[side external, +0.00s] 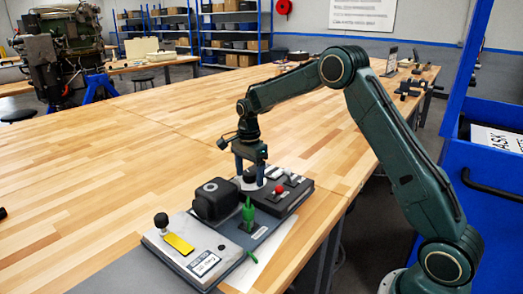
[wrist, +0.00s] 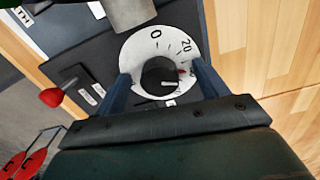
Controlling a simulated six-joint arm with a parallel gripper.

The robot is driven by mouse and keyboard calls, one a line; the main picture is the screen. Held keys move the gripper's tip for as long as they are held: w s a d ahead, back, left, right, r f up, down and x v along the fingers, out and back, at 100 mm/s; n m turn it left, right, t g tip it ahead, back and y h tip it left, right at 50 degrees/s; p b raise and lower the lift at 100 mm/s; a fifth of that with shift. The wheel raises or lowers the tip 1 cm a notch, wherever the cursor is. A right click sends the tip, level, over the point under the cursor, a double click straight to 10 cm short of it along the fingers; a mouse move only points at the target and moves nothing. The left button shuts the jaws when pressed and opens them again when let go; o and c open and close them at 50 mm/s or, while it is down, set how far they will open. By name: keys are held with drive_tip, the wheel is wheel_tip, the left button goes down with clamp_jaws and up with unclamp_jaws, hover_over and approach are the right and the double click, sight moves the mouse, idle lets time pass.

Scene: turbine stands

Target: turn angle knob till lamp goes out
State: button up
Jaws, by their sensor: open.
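The angle knob (wrist: 160,76) is a round black knob with a white pointer line, on a white dial (wrist: 140,50) marked 0 and 20. The pointer points right, past the 20 mark. In the side view the knob (side external: 249,177) sits on the dark panel. My gripper (side external: 250,174) points straight down over it. In the wrist view my gripper (wrist: 161,80) is open, with one blue finger on either side of the knob; I cannot tell whether they touch it. A small red spot shows at the dial's right edge. I cannot make out which part is the lamp.
A red button (side external: 279,189) and small switches stand on the dark panel (side external: 290,203). Beside it are a black housing (side external: 214,201), a green lever (side external: 248,211) and a grey plate (side external: 178,246) with a black ball knob and yellow strip.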

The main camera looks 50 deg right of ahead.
sight(249, 173)
idle(0.3)
drive_tip(key=shift+r, duration=2.45)
drive_tip(key=shift+r, duration=0.1)
